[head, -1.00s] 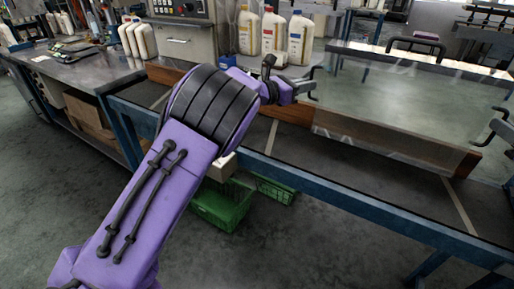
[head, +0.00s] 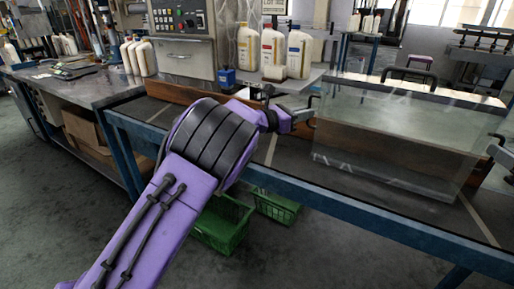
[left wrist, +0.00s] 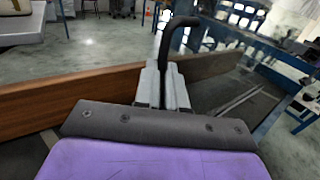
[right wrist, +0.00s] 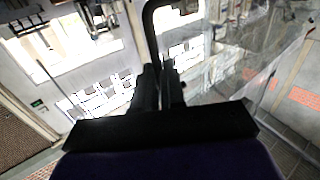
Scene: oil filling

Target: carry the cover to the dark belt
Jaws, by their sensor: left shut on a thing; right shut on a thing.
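The cover (head: 400,150) is a clear box in the head view, upright over the dark belt (head: 292,158) between blue rails. Its lower edge looks close to the belt; I cannot tell if they touch. My left gripper (head: 305,115) is shut on the black handle at the cover's left side; this handle shows in the left wrist view (left wrist: 176,35) above the fingers (left wrist: 163,85). My right gripper (head: 499,148), partly cut off at the picture's right edge, is shut on the opposite handle, seen in the right wrist view (right wrist: 152,30) above its fingers (right wrist: 160,88).
A wooden board (head: 180,92) runs along the belt's far side. White bottles (head: 272,52) and a blue-capped item (head: 227,77) stand behind it. Green crates (head: 222,222) are under the blue frame (head: 350,212). A metal bench (head: 85,85) stands at left.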

